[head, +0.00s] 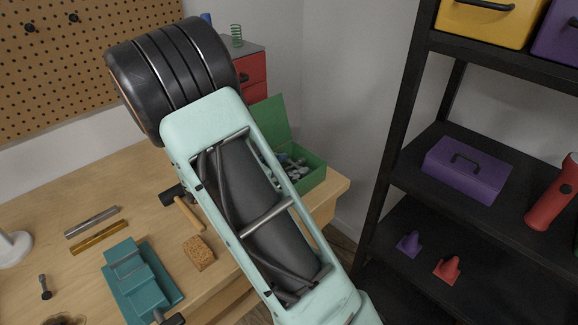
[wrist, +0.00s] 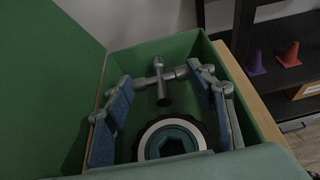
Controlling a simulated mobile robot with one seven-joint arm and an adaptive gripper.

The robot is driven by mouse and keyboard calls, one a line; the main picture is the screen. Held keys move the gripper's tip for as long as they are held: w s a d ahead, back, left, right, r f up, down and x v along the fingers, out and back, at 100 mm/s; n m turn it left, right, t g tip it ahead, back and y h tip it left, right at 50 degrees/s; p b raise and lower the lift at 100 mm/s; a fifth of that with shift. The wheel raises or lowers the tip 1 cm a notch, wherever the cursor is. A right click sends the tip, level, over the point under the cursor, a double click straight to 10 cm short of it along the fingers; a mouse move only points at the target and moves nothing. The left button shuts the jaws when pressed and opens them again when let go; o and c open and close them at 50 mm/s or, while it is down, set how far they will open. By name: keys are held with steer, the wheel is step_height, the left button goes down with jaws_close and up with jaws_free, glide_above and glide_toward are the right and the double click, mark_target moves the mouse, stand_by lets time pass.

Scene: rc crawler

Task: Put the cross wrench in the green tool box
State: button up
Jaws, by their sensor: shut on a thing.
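The green tool box (head: 313,181) stands open at the right end of the workbench in the head view, its lid raised at the back. In the wrist view its walls (wrist: 244,92) surround my gripper (wrist: 160,79), with the lid (wrist: 50,80) up at the left. The grey metal cross wrench (wrist: 163,92) lies between my blue-padded fingers, its side arms reaching toward both. My gripper is shut on it, inside the box's outline. I cannot tell whether the wrench touches the box floor. In the head view my arm hides part of the box.
A teal vise (head: 140,282), a sponge-like brown block (head: 199,253) and a hammer (head: 186,208) lie on the bench (head: 225,275). A black shelf at the right holds a purple box (head: 468,170), a red flashlight (head: 553,195) and small cones (head: 447,268).

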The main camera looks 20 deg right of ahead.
steer(key=o, duration=0.7)
steer(key=shift+s+f, duration=0.2)
steer(key=shift+f, duration=0.2)
steer(key=shift+o, duration=0.9)
steer(key=shift+s+f, duration=0.1)
steer(key=shift+f, duration=0.05)
steer(key=shift+r+p, duration=0.4)
steer(key=shift+r, duration=0.05)
steer(key=v, duration=1.2)
steer(key=shift+w+r, duration=0.25)
steer(key=shift+r, duration=0.2)
